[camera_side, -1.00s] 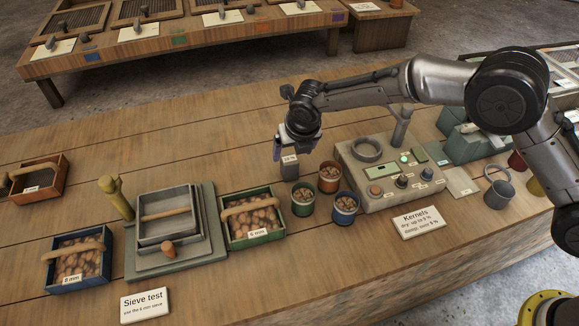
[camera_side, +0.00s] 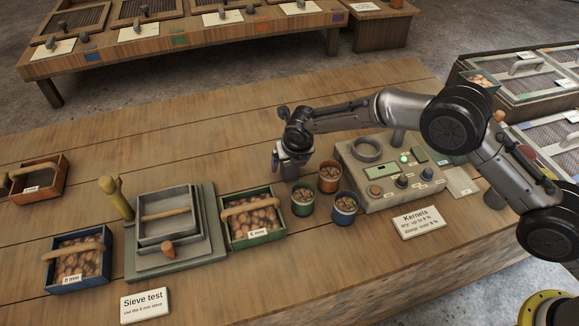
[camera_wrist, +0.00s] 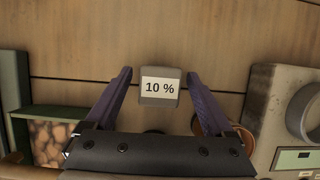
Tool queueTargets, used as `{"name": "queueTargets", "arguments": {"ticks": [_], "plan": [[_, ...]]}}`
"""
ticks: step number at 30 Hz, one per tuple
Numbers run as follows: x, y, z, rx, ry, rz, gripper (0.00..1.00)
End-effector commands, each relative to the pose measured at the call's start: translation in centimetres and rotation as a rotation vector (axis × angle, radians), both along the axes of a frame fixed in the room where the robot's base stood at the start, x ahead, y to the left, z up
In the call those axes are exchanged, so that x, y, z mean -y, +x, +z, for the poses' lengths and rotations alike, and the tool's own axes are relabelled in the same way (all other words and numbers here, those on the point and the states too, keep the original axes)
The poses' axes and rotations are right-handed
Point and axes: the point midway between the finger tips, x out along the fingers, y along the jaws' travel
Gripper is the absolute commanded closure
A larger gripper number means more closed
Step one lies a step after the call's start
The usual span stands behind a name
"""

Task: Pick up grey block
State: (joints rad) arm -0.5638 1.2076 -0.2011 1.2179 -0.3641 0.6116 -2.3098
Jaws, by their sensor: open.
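The grey block (camera_wrist: 160,74) with a white "10 %" label stands on the wooden bench in the wrist view. My gripper (camera_wrist: 158,78) is open, with one purple finger on each side of the block. A gap shows between each finger and the block, so it is not clamped. In the side view my gripper (camera_side: 289,165) is low over the bench, just behind the cups. There it covers most or all of the block.
Close in front stand a green cup (camera_side: 303,200), an orange cup (camera_side: 329,177) and a blue cup (camera_side: 345,208) of nuts. A control box (camera_side: 380,168) stands to the right. A green crate (camera_side: 251,219) of nuts is to the left. Bench behind my gripper is clear.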

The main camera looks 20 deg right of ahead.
Motion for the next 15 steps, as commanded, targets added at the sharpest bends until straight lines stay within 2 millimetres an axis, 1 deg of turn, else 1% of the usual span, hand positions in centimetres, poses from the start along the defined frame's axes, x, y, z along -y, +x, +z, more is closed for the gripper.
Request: {"name": "queueTargets", "arguments": {"ticks": [2,6,14,15], "plan": [[0.0,-0.01,0.02,0.0,0.0,0.0,0.12],[-0.01,-0.03,0.01,0.0,0.0,0.0,0.38],[-0.01,-0.04,0.01,-0.001,0.0,0.0,0.84],[-0.01,-0.04,0.02,-0.001,0.0,0.0,0.92]]}}
